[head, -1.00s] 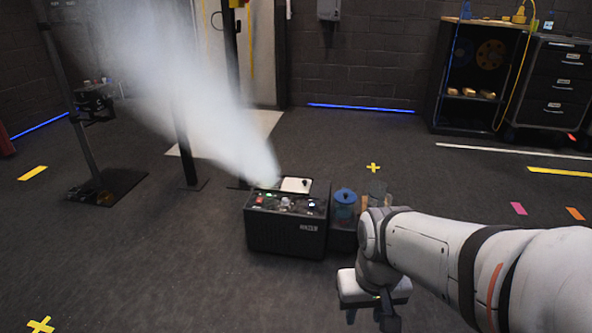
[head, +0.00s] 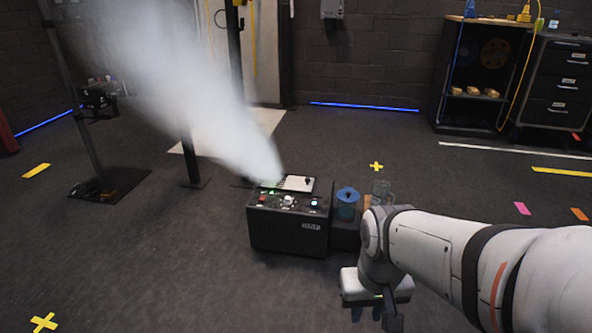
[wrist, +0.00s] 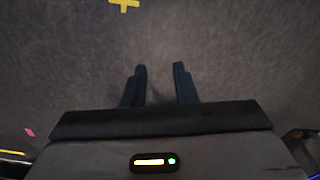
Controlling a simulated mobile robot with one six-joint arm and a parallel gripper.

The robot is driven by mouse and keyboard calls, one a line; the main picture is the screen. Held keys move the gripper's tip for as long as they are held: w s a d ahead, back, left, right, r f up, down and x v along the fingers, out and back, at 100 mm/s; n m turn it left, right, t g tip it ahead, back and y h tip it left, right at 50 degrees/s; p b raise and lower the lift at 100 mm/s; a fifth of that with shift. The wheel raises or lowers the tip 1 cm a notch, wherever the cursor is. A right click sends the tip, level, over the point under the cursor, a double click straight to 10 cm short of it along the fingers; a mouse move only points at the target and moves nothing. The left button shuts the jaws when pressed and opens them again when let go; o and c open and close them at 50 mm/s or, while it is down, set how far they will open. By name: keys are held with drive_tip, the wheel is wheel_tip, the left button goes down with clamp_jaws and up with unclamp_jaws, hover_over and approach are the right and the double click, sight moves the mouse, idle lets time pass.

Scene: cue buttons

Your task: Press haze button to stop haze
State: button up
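A black haze machine (head: 287,233) sits on the floor at the middle of the head view. White haze (head: 205,90) streams from it up and to the left. Its top panel has a red button (head: 262,198), a white round control (head: 288,199) and a dark control with a bluish light (head: 314,204). The panel lettering is too small to read. My gripper (head: 372,313) hangs to the right of and nearer than the machine, apart from it, pointing down. In the wrist view its two dark fingers (wrist: 160,85) stand apart with only bare floor between them.
A blue-lidded container (head: 347,203) stands against the machine's right side. Stands (head: 88,150) with dark bases are at left. A shelf cabinet (head: 480,75) and a drawer unit (head: 557,85) stand at the back right. The floor in front of the machine is clear.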

clamp_jaws()
idle(1.4)
